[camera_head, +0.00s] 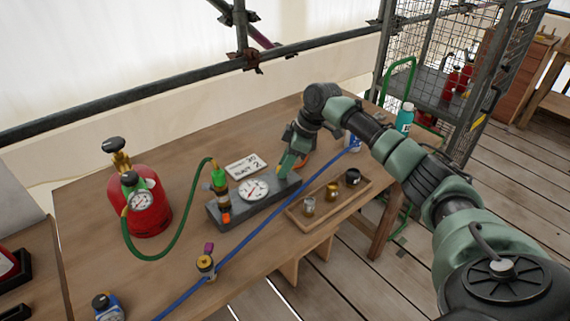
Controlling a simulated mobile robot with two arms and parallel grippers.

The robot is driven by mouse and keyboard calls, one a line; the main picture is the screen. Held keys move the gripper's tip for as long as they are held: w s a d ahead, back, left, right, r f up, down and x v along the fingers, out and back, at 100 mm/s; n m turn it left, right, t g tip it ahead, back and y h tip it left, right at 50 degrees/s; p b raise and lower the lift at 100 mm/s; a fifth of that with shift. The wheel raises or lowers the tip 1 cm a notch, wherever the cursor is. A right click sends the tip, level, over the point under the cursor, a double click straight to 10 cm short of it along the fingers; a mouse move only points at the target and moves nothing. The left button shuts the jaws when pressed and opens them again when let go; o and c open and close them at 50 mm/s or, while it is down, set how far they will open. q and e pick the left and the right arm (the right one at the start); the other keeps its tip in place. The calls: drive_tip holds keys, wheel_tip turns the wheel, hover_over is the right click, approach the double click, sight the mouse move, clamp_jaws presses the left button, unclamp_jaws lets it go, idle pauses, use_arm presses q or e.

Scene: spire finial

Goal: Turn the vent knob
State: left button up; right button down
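A grey manifold block (238,213) stands on the wooden table, with a round white gauge (254,189) on it. A hose fitting with a green top (219,180) stands at its left end, with an orange part (226,217) low in front. My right gripper (284,171) reaches down to the block's right end, its fingers close to or touching it. The fingers and wrist cover that end, so I cannot make out a vent knob there or whether the fingers are open. A bit of orange (304,161) shows behind the gripper. My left gripper is out of view.
A red gas cylinder (149,208) with a gauge joins the block by a green hose (165,255). A blue hose (245,253) crosses the table. A brass fitting (206,266), a wooden tray (297,218) of small parts, a card (245,166) and a teal bottle (404,117) stand around.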

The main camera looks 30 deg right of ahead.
drive_tip(key=shift+r+p, duration=0.2)
drive_tip(key=shift+p, duration=0.35)
drive_tip(key=m+h+p, duration=0.1)
drive_tip(key=m+p, duration=0.2)
drive_tip(key=p, duration=0.2)
drive_tip(key=m+t+h+p, duration=0.1)
drive_tip(key=m+p, duration=0.2)
drive_tip(key=p, duration=0.2)
drive_tip(key=m+h+p, duration=0.1)
drive_tip(key=m+p, duration=0.2)
drive_tip(key=p, duration=0.2)
drive_tip(key=shift+s+a+r+m+t, duration=0.1)
drive_tip(key=shift+a+r+m+t, duration=0.1)
drive_tip(key=shift+a+m+t, duration=0.2)
use_arm(q)
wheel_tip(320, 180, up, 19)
drive_tip(key=p, duration=0.3)
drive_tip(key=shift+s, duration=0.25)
use_arm(e)
drive_tip(key=shift+f+m+h, duration=0.25)
drive_tip(key=shift+m+h, duration=0.35)
drive_tip(key=shift+m, duration=0.7)
drive_tip(key=c, duration=1)
unclamp_jaws()
drive_tip(key=shift+c, duration=0.2)
